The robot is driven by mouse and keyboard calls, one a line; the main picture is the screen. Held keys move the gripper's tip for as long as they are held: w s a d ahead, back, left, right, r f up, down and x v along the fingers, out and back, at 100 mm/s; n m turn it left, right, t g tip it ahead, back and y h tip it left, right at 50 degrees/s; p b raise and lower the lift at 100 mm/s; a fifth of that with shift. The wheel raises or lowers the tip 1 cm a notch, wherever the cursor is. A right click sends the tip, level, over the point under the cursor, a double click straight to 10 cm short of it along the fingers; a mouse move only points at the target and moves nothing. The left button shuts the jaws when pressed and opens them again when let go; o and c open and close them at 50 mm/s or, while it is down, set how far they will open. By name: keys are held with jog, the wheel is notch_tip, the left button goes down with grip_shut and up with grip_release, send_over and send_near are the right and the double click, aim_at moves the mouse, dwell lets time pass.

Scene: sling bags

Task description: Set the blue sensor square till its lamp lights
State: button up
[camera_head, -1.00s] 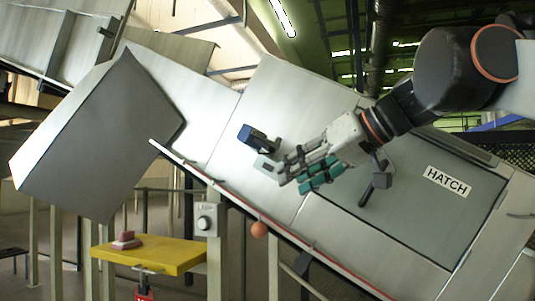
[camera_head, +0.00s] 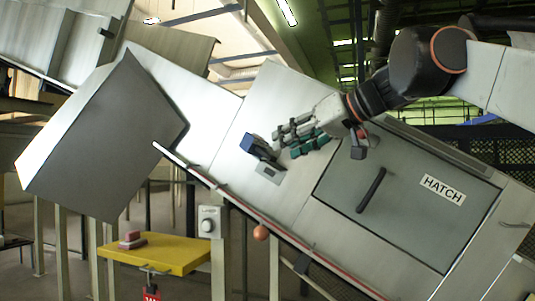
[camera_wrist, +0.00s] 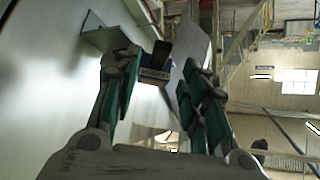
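The blue sensor (camera_head: 257,147) is a small dark blue block on the slanted metal chute, with a grey plate (camera_head: 269,172) just below it. It looks tilted in the head view. My gripper (camera_head: 284,141) is open, its green-padded fingers just right of the sensor. In the wrist view the sensor (camera_wrist: 154,74) shows between my two spread fingers (camera_wrist: 160,62), beyond or near their tips; I cannot tell whether they touch it. No lit lamp shows on the sensor. A grey box with a round white part (camera_head: 208,222) stands on a post below; I cannot tell whether it is lit.
A hatch (camera_head: 410,195) with a dark handle (camera_head: 371,190) lies right of the sensor. A large grey hood (camera_head: 105,140) covers the chute at left. A yellow shelf (camera_head: 175,258) with a pink block (camera_head: 132,240) stands below. An orange ball (camera_head: 260,232) hangs at the chute's lower edge.

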aim_at(269, 153)
jog(key=x, duration=0.7)
jog(key=shift+w+a+f+p, duration=0.1)
jog(key=shift+w+a+p, duration=0.05)
jog(key=shift+a+p, duration=0.15)
grip_shut()
